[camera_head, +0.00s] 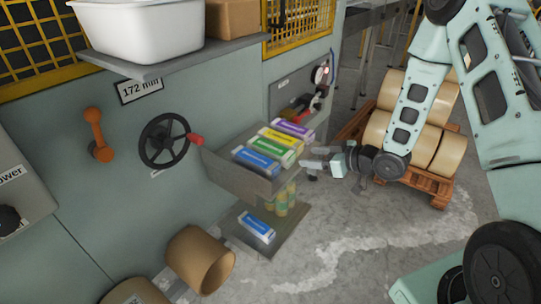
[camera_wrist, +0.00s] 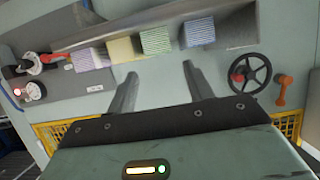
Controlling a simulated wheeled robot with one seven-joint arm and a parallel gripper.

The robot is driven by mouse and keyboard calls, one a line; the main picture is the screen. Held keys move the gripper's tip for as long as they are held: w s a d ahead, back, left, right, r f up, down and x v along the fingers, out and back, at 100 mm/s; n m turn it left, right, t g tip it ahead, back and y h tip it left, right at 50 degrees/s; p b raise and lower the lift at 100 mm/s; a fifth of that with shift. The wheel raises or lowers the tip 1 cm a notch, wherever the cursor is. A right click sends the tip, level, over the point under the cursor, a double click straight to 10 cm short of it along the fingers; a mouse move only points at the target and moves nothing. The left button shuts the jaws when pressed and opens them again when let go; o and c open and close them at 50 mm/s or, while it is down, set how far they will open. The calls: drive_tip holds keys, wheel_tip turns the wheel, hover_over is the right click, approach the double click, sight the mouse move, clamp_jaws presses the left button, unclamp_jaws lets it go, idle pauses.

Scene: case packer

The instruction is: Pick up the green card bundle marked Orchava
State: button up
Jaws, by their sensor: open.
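The green card bundle (camera_head: 271,149) lies in a row on the grey metal shelf (camera_head: 232,176), between a yellow bundle (camera_head: 281,138) and a blue bundle (camera_head: 256,161). Its label is too small to read. My gripper (camera_head: 308,163) is open and empty, to the right of the shelf's outer edge, apart from the bundles. In the wrist view the green bundle (camera_wrist: 156,39) shows end-on, just beyond and roughly between the open fingertips (camera_wrist: 160,69).
A purple bundle (camera_head: 294,127) lies at the row's far end. Another blue bundle (camera_head: 257,228) rests on a lower plate (camera_head: 280,240). Rolls on a pallet (camera_head: 430,185) stand behind my arm.

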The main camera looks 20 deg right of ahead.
sight(292, 156)
drive_tip(key=x, duration=0.5)
drive_tip(key=b+x, duration=0.1)
drive_tip(key=x, duration=0.1)
drive_tip(key=shift+d+f+b, duration=0.15)
drive_tip(key=shift+f+b, duration=0.15)
drive_tip(key=shift+w+a+f, duration=0.15)
drive_tip(key=shift+w+a, duration=0.1)
drive_tip(key=shift+w, duration=0.25)
drive_tip(key=c, duration=0.8)
